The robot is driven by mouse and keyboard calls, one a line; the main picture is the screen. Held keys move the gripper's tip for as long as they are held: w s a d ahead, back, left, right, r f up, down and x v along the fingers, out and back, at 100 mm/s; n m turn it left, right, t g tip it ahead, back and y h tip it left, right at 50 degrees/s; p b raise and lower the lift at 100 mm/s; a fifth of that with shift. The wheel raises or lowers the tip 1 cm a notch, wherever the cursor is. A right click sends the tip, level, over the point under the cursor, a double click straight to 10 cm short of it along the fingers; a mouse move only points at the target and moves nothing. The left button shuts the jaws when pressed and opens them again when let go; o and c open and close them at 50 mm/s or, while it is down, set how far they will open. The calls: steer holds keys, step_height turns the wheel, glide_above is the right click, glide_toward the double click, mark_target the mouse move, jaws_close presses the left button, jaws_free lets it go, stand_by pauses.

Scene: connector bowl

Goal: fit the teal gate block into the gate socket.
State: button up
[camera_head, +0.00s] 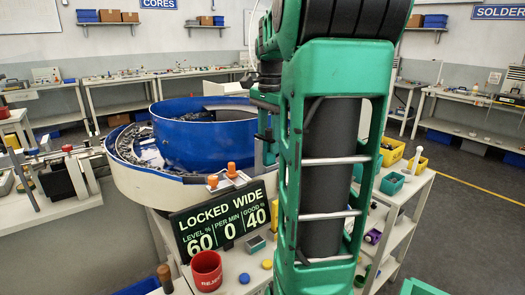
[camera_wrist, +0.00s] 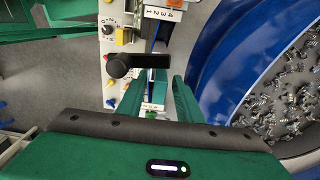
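My gripper (camera_wrist: 160,92) shows in the wrist view with its two green fingers apart. In the head view my arm hides the gripper and part of the blue bowl (camera_head: 205,140). A small grey box with a greenish top (camera_head: 255,244) sits on the bench; I cannot tell what it is. I cannot make out the gate socket in either view.
A black knob (camera_wrist: 118,66) stands beside the gripper in the wrist view, and the bowl's blue wall (camera_wrist: 232,60) rises close on the right. A sign (camera_head: 225,222) reads "LOCKED WIDE". A red cup (camera_head: 207,270) stands in front. A teal bin (camera_head: 392,183) is on the right.

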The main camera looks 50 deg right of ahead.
step_height(320, 180, up, 9)
steer(key=shift+r, duration=0.2)
stand_by(0.3)
steer(key=shift+s, duration=0.2)
